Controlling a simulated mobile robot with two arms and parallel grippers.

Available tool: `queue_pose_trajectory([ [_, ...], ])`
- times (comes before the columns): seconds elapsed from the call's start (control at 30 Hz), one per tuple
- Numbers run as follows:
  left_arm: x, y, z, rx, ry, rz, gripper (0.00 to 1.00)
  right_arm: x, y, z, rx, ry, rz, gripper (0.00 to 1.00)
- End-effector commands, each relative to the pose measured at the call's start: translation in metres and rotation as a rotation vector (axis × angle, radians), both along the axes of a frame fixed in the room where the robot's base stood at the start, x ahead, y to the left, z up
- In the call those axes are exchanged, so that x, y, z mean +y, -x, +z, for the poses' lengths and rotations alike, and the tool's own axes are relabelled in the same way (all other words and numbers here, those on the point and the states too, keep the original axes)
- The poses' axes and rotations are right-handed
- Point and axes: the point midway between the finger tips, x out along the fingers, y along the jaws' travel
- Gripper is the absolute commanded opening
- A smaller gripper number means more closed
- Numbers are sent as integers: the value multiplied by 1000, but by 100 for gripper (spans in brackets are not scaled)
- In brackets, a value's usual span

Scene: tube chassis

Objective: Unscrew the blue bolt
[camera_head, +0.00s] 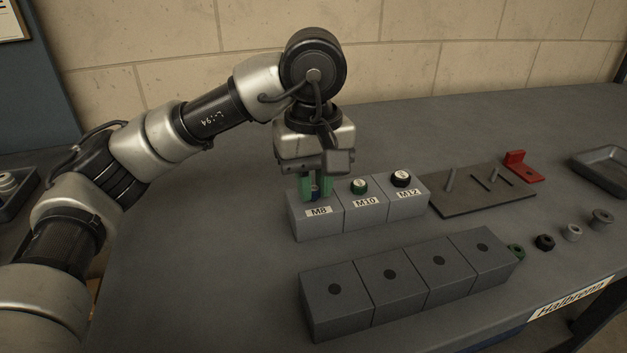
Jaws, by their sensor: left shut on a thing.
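The blue bolt (315,191) stands in the M8 block (317,225), the left one of a row of three grey blocks. Only a small blue part of it shows between the green fingers. My left gripper (314,193) points straight down over the M8 block and is shut on the blue bolt, with its fingertips close to the block's top. How far the bolt sits in its hole is hidden. My right gripper is not in view.
In front is a row of grey blocks with holes (372,318). Right are loose nuts (545,242), a plate with pins (482,203), a red bracket (522,168) and a tray (600,165).

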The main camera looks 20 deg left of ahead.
Motion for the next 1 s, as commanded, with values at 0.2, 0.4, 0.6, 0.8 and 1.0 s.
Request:
queue_pose_trajectory([
  [0.2,0,0,-1,4,-2,241,0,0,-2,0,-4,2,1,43],
  [0.4,0,1,-1,4,-2,277,0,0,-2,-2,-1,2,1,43],
  [0.6,0,1,-1,4,-2,295,0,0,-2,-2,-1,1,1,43],
  [0.8,0,1,-1,5,-3,392,0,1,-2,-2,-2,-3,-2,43],
  [1.0,0,1,1,4,-2,390,0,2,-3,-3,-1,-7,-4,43],
])
